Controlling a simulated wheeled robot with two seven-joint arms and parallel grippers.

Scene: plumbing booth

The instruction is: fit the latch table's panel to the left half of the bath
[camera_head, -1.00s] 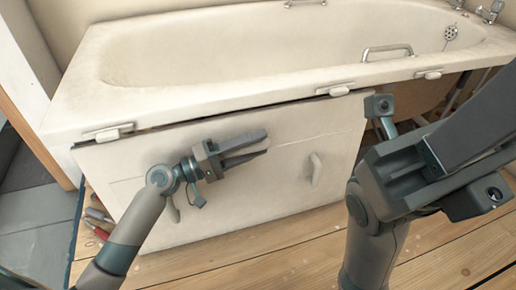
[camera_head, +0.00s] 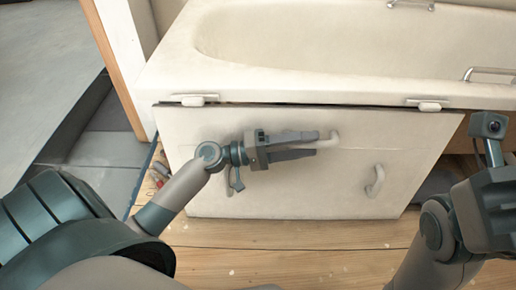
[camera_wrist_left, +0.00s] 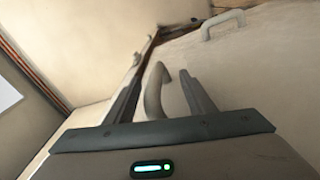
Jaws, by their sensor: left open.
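The pale panel (camera_head: 290,195) stands upright under the left half of the bath (camera_head: 290,82), with a dark gap along its top edge below the rim. It has a pale handle (camera_head: 375,181) toward its right side. My left gripper (camera_head: 316,146) is open in front of the panel, fingers pointing right. In the left wrist view a pale curved handle (camera_wrist_left: 155,90) appears between the open fingers, and another handle (camera_wrist_left: 222,25) lies beyond. My right arm shows at lower right; its fingers cannot be made out.
Pale latches sit on the rim at left (camera_head: 197,100) and right (camera_head: 430,104). A wooden post (camera_head: 115,65) stands left of the bath. Small red-handled items (camera_head: 159,174) lie beside the panel's left end. The wooden floor (camera_head: 290,245) in front is partly clear.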

